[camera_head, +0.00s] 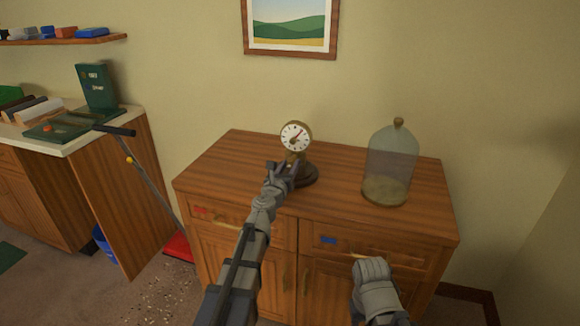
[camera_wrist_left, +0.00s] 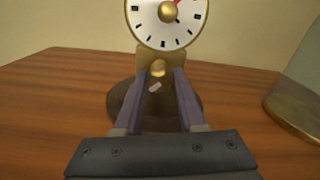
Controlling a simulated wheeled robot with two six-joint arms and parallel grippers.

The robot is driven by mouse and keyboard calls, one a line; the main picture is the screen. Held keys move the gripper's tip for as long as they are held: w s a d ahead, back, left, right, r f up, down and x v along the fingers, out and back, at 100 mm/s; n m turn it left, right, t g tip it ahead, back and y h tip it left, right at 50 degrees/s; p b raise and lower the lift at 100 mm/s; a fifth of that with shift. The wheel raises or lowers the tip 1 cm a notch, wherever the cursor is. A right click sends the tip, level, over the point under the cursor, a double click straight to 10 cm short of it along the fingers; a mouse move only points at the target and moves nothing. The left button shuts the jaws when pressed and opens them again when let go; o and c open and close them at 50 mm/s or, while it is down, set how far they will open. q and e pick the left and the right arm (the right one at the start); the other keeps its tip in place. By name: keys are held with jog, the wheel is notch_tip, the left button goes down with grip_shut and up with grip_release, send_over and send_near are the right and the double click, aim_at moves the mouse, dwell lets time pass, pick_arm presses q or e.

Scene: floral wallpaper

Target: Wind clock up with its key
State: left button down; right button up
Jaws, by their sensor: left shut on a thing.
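The clock (camera_head: 295,138) stands upright on the wooden cabinet, with a round white dial, a red hand and a dark round base. In the left wrist view the dial (camera_wrist_left: 180,28) is at the top, with a brass column below it. My left gripper (camera_head: 287,170) is at the front of the clock, just under the dial. Its fingers (camera_wrist_left: 160,85) close together at a small pale piece, apparently the key (camera_wrist_left: 155,87), below a brass knob. The fingers partly hide the column and base. My right gripper (camera_head: 370,268) is low in front of the right drawer; its fingers are unclear.
A glass dome (camera_head: 392,155) with a brass base stands right of the clock on the cabinet (camera_head: 235,160). The cabinet top is otherwise clear. A workbench (camera_head: 75,143) with tools stands at left, and a red dustpan (camera_head: 178,246) lies on the floor.

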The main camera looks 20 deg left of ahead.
pick_arm(q)
jog(key=m, duration=1.9)
jog(key=shift+m, duration=0.4)
jog(key=m, duration=0.6)
jog(key=shift+m, duration=0.5)
jog(key=c, duration=0.5)
grip_release()
